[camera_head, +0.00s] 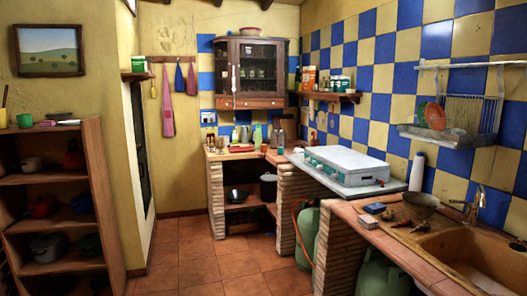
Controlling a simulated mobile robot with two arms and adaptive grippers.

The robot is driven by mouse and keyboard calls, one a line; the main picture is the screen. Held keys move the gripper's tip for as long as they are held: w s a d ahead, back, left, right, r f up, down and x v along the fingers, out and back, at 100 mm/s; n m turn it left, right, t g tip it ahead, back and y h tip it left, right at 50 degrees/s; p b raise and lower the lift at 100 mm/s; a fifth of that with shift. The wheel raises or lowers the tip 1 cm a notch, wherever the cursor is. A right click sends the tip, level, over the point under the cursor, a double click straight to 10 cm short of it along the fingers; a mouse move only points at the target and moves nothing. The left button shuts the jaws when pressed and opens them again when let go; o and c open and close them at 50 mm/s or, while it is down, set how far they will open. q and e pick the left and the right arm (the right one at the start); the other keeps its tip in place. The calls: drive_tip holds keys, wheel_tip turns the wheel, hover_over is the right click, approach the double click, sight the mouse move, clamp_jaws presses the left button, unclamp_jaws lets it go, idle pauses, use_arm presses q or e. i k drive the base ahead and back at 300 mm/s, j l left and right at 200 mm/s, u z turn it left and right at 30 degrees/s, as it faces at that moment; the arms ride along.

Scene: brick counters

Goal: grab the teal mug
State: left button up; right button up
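I cannot tell for certain which item is the teal mug. A small green-teal cup-like item (24,121) stands on top of the wooden shelf unit at the left. Another small teal upright item (281,138) stands on the back counter, near the wall corner; it is too small to tell whether it is a mug. Neither of my grippers is in view.
The wooden shelf unit (93,160) holds several pots. A grey camp stove (345,166) sits on the brick counter at the right, near the sink (478,252). Green gas bottles (383,273) stand under the counter. The tiled floor (205,268) is clear in the middle.

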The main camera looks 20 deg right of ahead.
sight(280, 149)
drive_tip(key=i+l, duration=0.2)
drive_tip(key=i, duration=0.3)
drive_tip(key=i+l, duration=0.15)
drive_tip(key=i, duration=0.35)
drive_tip(key=i+l, duration=0.2)
drive_tip(key=i, duration=0.25)
drive_tip(key=i+l, duration=0.15)
drive_tip(key=i, duration=0.35)
drive_tip(key=i+l, duration=0.2)
drive_tip(key=i, duration=0.3)
drive_tip(key=i+l, duration=0.15)
drive_tip(key=i, duration=0.35)
drive_tip(key=i+l, duration=0.2)
drive_tip(key=i, duration=0.25)
drive_tip(key=i+l, duration=0.2)
drive_tip(key=i, duration=0.3)
drive_tip(key=z, duration=0.25)
drive_tip(key=i+z, duration=0.25)
drive_tip(key=z, duration=0.15)
drive_tip(key=i+z, duration=0.2)
drive_tip(key=z, duration=0.2)
drive_tip(key=i+j+z, duration=0.1)
drive_tip(key=i+z, duration=0.15)
drive_tip(key=z, duration=0.15)
